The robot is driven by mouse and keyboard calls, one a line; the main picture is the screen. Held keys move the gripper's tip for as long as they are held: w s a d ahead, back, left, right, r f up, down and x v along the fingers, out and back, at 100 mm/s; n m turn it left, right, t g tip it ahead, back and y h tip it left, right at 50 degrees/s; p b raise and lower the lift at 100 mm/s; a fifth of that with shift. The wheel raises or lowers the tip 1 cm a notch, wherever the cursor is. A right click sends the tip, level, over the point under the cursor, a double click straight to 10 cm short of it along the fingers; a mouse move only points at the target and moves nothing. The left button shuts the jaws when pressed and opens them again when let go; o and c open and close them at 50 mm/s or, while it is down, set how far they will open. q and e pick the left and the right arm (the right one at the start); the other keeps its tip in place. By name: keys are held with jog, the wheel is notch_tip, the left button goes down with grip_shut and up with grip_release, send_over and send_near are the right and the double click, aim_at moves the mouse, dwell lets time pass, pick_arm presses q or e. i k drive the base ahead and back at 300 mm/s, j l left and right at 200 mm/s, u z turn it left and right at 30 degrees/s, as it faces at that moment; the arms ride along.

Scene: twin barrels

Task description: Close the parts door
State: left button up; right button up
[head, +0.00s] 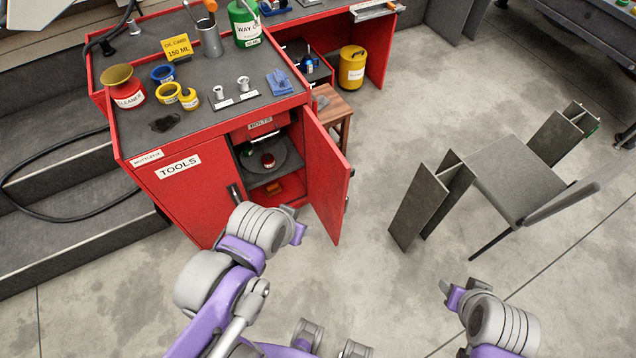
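The red cabinet (175,205) has two doors in front. The right-hand door (326,182) stands wide open, swung out toward me and to the right. Its inner face shows; any label on its outer face is hidden. A dark handle end shows at its right edge. The left door (190,192), labelled TOOLS, is shut. My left gripper (297,235) is just in front of and below the cabinet opening, left of the open door's lower part. Its fingers are mostly hidden by its wrist. My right gripper (450,292) is low at right, apart from the door; its finger opening is unclear.
Inside the cabinet are a BOLTS drawer (262,127) and a shelf with a red item (268,160). A wooden stool (336,118) stands behind the door. A grey metal chair-like frame (500,175) stands to the right. The floor between the door and frame is clear.

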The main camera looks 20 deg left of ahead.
aim_at(328, 172)
jog(key=l+u, duration=0.1)
jog(key=u, duration=0.4)
jog(key=i+l+u, duration=0.1)
jog(key=u, duration=0.35)
jog(key=l+u, duration=0.15)
jog(key=u, duration=0.35)
jog(key=l+u, duration=0.35)
jog(key=l, duration=0.15)
jog(key=l+u, duration=0.3)
jog(key=l, duration=0.75)
jog(key=k+l+u, duration=0.1)
jog(key=l, duration=0.45)
jog(key=k, duration=0.6)
jog(key=i+j, duration=0.6)
jog(key=i+j+u, duration=0.05)
